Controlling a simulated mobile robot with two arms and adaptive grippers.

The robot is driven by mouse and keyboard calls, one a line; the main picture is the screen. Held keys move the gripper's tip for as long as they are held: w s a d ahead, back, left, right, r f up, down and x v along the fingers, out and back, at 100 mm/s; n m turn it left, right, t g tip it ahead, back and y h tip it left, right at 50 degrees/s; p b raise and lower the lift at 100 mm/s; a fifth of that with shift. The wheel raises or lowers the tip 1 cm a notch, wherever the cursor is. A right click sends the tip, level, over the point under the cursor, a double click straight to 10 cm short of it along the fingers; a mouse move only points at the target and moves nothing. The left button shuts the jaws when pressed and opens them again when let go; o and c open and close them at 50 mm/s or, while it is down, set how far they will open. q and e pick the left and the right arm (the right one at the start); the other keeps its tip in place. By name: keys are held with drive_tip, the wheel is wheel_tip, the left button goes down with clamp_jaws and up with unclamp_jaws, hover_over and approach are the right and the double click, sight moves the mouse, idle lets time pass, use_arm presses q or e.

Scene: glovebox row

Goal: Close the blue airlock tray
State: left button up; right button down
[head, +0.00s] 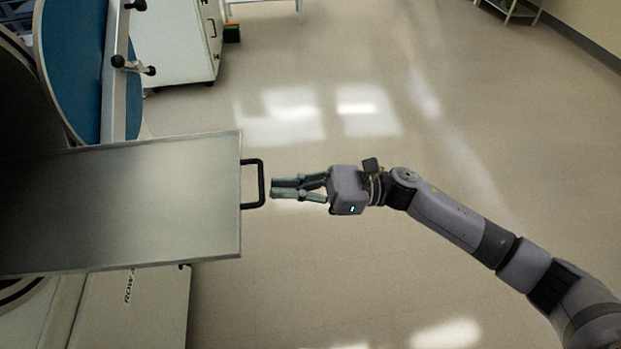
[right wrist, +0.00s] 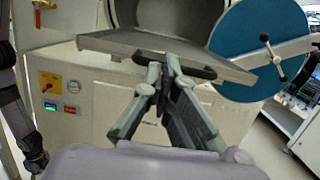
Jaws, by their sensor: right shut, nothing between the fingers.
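The airlock tray (head: 170,200) is a flat grey metal tray, pulled out of the round airlock opening at the left in the head view. Its black handle (head: 262,184) is on its right edge. The round blue airlock door (head: 75,65) stands open beside it. My left gripper is not in view.
A white cabinet (head: 180,45) stands behind the door, with a small dark and orange box (head: 232,32) on the floor. A red switch (right wrist: 48,82) and lit buttons are on the panel under the airlock. The floor (head: 420,130) around my right arm is clear.

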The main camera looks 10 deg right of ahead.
drive_tip(key=shift+a, duration=0.35)
